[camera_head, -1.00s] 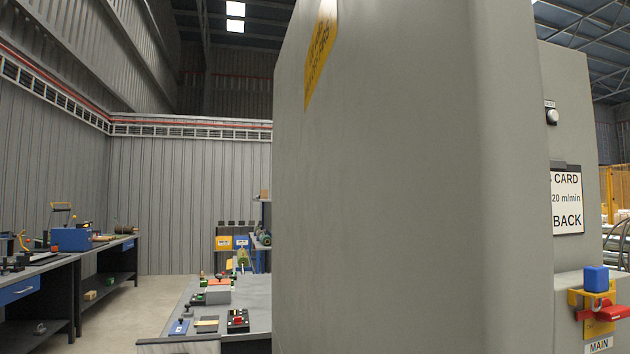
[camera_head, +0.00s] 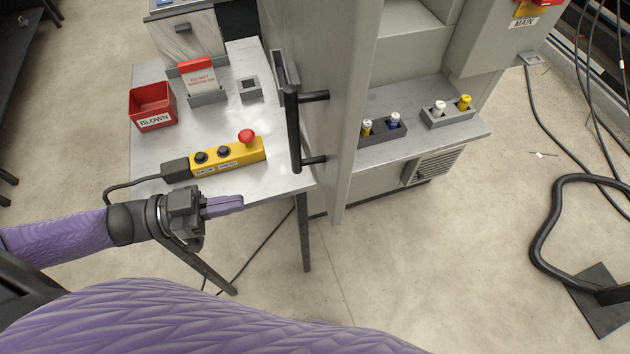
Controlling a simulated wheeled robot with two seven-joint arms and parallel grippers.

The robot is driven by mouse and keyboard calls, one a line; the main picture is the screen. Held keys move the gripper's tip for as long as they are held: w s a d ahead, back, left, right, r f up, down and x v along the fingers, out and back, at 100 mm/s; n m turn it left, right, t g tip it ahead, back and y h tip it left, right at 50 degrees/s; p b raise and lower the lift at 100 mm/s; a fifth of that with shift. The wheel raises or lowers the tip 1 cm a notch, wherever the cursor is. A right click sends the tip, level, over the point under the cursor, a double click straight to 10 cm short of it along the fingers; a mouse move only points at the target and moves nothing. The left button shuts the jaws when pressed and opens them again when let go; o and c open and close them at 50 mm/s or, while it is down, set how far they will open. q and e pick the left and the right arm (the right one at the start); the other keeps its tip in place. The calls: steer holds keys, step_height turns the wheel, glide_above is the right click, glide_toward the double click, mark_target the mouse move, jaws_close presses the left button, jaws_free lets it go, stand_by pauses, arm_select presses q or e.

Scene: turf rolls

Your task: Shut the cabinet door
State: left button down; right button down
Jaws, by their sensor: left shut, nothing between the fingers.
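The grey cabinet door (camera_head: 338,120) stands open, its edge jutting towards me, with the cabinet interior (camera_head: 412,60) exposed to its right. A black bar handle (camera_head: 293,130) is on the door's left face. My left gripper (camera_head: 226,205) is shut and empty, over the front edge of the metal table, left of and a little below the handle. It is apart from the handle and the door. My right gripper is not in view.
The metal table (camera_head: 228,130) holds a yellow control box (camera_head: 225,158) with a red button, a red bin (camera_head: 152,106) and a small sign. Fuse holders (camera_head: 383,131) sit on the cabinet's shelf. A thick black hose (camera_head: 545,235) lies at right. Floor in front is clear.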

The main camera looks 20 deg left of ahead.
mark_target(323, 187)
arm_select(q)
steer(key=x, duration=1.2)
steer(key=shift+w+p, duration=0.15)
steer(key=shift+p, duration=0.25)
